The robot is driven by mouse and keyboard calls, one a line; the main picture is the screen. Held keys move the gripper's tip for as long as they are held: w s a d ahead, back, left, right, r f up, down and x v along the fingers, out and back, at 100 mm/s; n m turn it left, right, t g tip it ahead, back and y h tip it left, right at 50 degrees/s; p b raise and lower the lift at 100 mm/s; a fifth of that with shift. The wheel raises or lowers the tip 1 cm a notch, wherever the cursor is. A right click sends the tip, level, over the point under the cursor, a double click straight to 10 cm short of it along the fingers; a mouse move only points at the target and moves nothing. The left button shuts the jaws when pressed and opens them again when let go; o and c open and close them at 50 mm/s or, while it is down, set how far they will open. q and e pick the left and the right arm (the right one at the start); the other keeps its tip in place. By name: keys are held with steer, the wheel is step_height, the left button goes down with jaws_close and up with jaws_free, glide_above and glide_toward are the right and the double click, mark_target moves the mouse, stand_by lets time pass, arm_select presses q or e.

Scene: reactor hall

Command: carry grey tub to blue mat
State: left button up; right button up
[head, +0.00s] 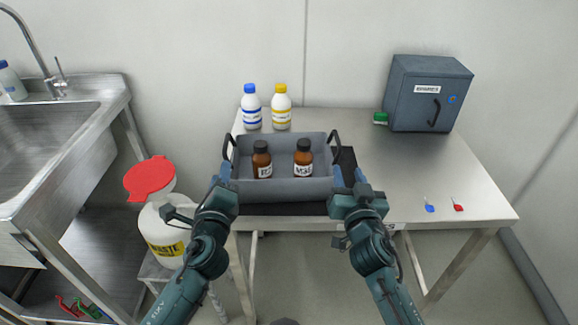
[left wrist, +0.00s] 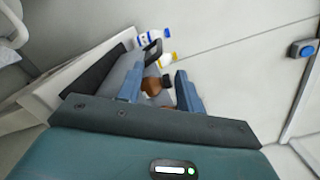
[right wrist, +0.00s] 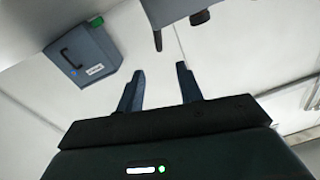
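The grey tub (head: 285,188) stands on a black mat (head: 285,209) at the left part of the steel table, with two brown bottles (head: 262,160) (head: 303,158) upright inside. It has a black left handle (head: 228,146) and a black right handle (head: 334,138). My left gripper (head: 225,173) is open beside the left end, just short of the left handle (left wrist: 153,48). My right gripper (head: 342,176) is open by the right end; the right handle (right wrist: 158,40) shows beyond its fingertips. Neither gripper visibly holds anything. No blue mat is in view.
Behind the tub stand a blue-capped bottle (head: 252,108) and a yellow-capped bottle (head: 281,108). A grey cabinet (head: 407,100) sits at the back right. Small blue (head: 430,208) and red (head: 458,207) items lie front right. The table's middle right is clear. A sink (head: 50,140) and red-lidded waste container (head: 160,228) are left.

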mark_target(228, 134)
arm_select(q)
steer(key=shift+w, duration=0.1)
arm_select(e)
steer(key=shift+w, duration=0.1)
